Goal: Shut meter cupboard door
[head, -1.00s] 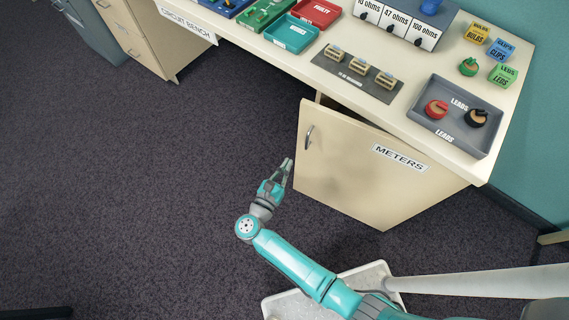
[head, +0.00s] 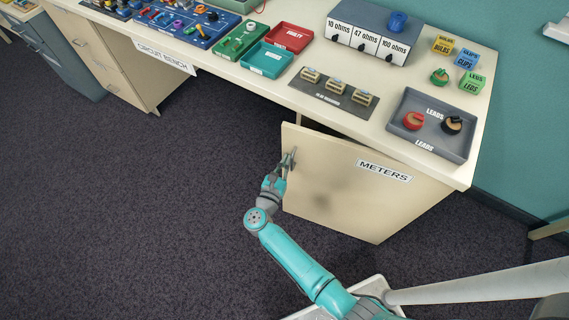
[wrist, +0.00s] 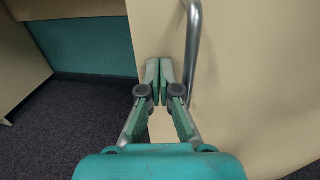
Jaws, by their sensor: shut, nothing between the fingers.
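The meter cupboard door (head: 335,195) is a cream panel with a METERS label (head: 385,171), under the right part of the bench. It stands ajar, its left edge out from the bench front. My gripper (head: 288,165) is at the door's left part, by the handle. In the wrist view the gripper (wrist: 159,82) is shut and empty, its fingertips at the door face near its free edge. The grey bar handle (wrist: 192,50) is just right of the fingers and is not between them. Whether the tips touch the door I cannot tell.
The bench top (head: 300,92) above carries a grey LEADS tray (head: 433,152), a dark mat (head: 334,93) with several small parts, and a resistor box (head: 370,38). Drawers (head: 105,50) stand at the left. The dark carpet (head: 130,220) on the left is clear.

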